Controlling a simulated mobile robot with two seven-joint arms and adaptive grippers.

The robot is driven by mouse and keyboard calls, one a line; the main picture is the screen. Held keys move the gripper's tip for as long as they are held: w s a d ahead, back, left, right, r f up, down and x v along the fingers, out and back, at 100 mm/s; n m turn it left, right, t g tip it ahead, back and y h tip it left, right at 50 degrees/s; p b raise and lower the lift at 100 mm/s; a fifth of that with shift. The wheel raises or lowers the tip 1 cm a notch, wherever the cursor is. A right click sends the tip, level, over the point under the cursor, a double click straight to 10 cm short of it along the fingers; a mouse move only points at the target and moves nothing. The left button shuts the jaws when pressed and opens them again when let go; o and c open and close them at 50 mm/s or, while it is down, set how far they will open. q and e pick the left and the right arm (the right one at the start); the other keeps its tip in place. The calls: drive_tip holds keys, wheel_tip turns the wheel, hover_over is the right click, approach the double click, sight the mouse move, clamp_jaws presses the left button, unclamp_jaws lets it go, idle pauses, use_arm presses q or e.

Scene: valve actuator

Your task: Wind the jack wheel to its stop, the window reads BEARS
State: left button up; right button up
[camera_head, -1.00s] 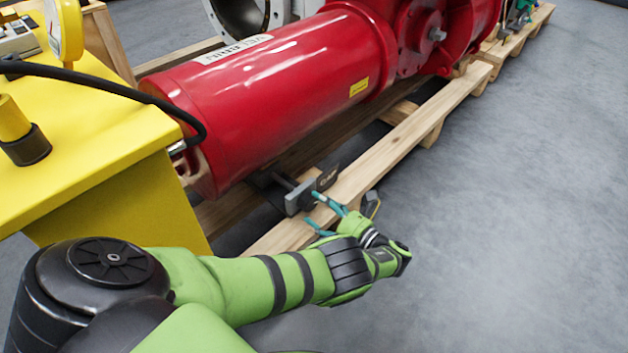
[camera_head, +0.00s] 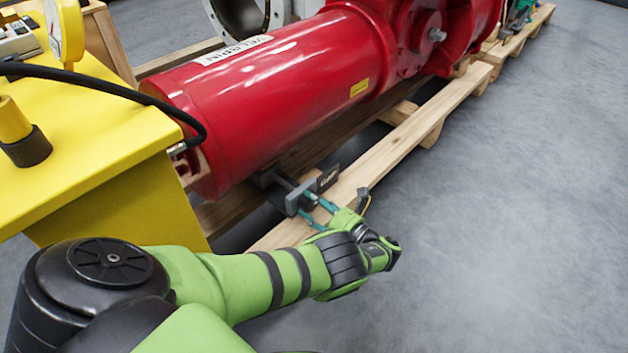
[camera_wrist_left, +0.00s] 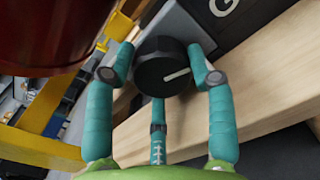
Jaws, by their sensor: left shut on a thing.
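The jack wheel is a black round knob with a white line on its face (camera_wrist_left: 163,68), seen in the left wrist view. It sits at the end of a grey block (camera_wrist_left: 178,24) low beside the red cylinder (camera_head: 250,85). My left gripper (camera_head: 317,208) has its teal fingers around the wheel; it also shows in the left wrist view (camera_wrist_left: 160,80). It is shut on the wheel. A dark window plate (camera_head: 328,177) stands beside the block. Its lettering is too small in the head view, and only one letter, like a G, shows in the wrist view. My right gripper is out of view.
The red cylinder rests on a wooden pallet (camera_head: 385,165), whose beam runs close by the gripper. A yellow bench (camera_head: 90,130) with a black hose (camera_head: 100,85) is at the left. The grey floor (camera_head: 520,220) at the right is clear.

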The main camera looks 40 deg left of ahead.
use_arm(q)
drive_tip(key=shift+w+a+r, duration=0.1)
drive_tip(key=shift+w+r, duration=0.2)
drive_tip(key=shift+r, duration=0.05)
idle(0.3)
drive_tip(key=shift+m, duration=0.6)
drive_tip(key=m, duration=0.2)
drive_tip(key=shift+w+m, duration=0.1)
drive_tip(key=shift+m, duration=0.3)
drive_tip(key=shift+f+m, duration=0.1)
drive_tip(key=shift+m, duration=1.3)
drive_tip(key=o, duration=1.1)
drive_tip(key=shift+o, duration=0.2)
drive_tip(key=shift+f, duration=0.1)
